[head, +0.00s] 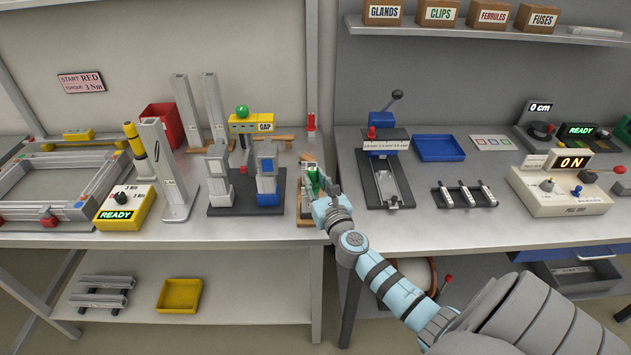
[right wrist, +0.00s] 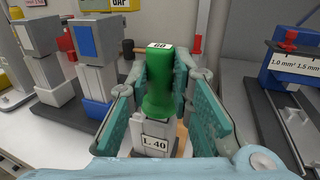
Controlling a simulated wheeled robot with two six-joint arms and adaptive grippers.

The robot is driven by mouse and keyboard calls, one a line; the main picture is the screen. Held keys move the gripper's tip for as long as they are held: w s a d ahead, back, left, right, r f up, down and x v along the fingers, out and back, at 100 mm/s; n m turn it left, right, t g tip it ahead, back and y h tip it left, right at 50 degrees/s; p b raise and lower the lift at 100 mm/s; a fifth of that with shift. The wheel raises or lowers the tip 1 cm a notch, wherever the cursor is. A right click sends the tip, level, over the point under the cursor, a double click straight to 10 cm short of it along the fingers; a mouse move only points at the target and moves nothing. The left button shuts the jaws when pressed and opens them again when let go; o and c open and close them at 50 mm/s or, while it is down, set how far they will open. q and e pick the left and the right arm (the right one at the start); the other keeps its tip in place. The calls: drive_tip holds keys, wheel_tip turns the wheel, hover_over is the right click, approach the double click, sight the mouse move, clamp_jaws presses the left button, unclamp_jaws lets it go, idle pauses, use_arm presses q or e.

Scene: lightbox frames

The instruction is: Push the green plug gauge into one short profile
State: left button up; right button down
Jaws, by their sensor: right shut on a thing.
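The green plug gauge (right wrist: 163,85) has a thick green handle with a "60" mark on its top. In the head view it shows as a small green piece (head: 313,178) on the bench, at the gripper's tip. My right gripper (head: 327,205) is shut on it, with teal fingers (right wrist: 168,105) on both sides of the handle. The gauge's lower end is hidden, near a light block labelled "L 40" (right wrist: 154,142). My left gripper is not in view.
A black base with two grey-headed posts (head: 248,197) stands close left of the gripper. Tall profiles (head: 168,170) stand farther left. A blue-topped press fixture (head: 388,170) is close right. A blue tray (head: 438,148) and control box (head: 562,190) are farther right.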

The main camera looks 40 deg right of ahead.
drive_tip(key=shift+f+b, duration=0.45)
drive_tip(key=shift+f, duration=0.15)
drive_tip(key=c, duration=1.3)
unclamp_jaws()
drive_tip(key=shift+c, duration=0.2)
drive_tip(key=shift+s, duration=0.1)
drive_tip(key=v, duration=1.2)
